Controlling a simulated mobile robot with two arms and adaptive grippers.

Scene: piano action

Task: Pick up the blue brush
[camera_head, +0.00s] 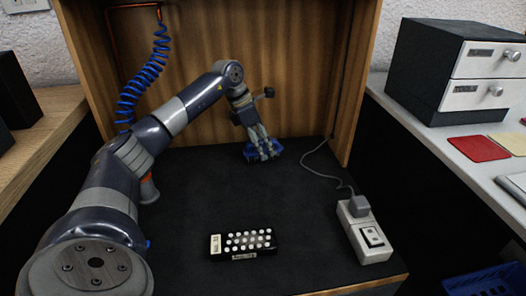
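A small blue object (250,154), which looks like the blue brush, is on the dark work surface near the back wooden panel. My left gripper (265,151) points down over it, and its fingers cover the middle of it. Blue shows on both sides of the fingers. I cannot tell whether the fingers are closed on it or only around it, or whether it touches the surface. My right gripper is not in view.
A black block with white round buttons (243,243) lies at the front. A white switch box (366,233) with a plugged-in grey cable (315,172) is at right. A blue coiled hose (143,80) hangs at left. Bare dark surface (215,205) lies between.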

